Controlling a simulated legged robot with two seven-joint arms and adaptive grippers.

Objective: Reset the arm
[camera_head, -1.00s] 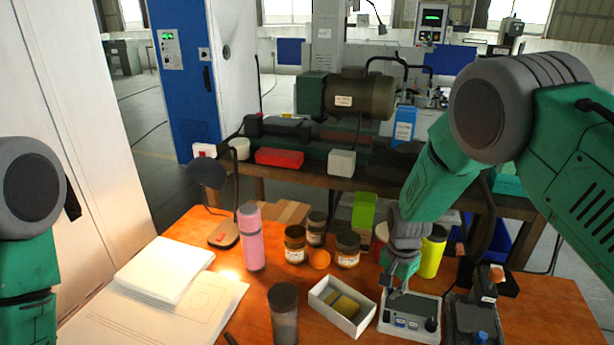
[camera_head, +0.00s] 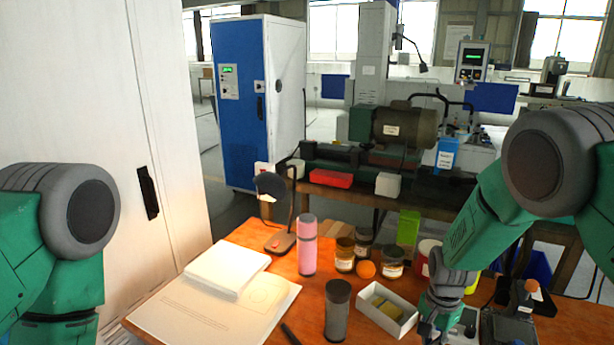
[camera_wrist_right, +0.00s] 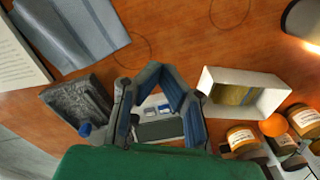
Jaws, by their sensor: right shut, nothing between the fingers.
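My right arm reaches in from the right in the head view. Its gripper (camera_head: 430,328) is low over the front right of the orange table (camera_head: 260,330), beside the white box (camera_head: 412,322). In the right wrist view the fingers (camera_wrist_right: 162,68) come together at the tips with nothing between them. A small grey device (camera_wrist_right: 160,131) shows beyond and between the fingers; in the head view the gripper partly covers it. I cannot tell whether they touch. Of my left arm, only green and grey links show at the left of the head view; its gripper is out of view.
A pink bottle (camera_head: 307,247), a dark cup (camera_head: 338,312), jars (camera_head: 345,256), an orange ball (camera_head: 365,269) and papers (camera_head: 225,268) stand or lie on the table. A dark tray (camera_wrist_right: 78,105) lies beside the device. A bench with a motor (camera_head: 405,128) stands behind.

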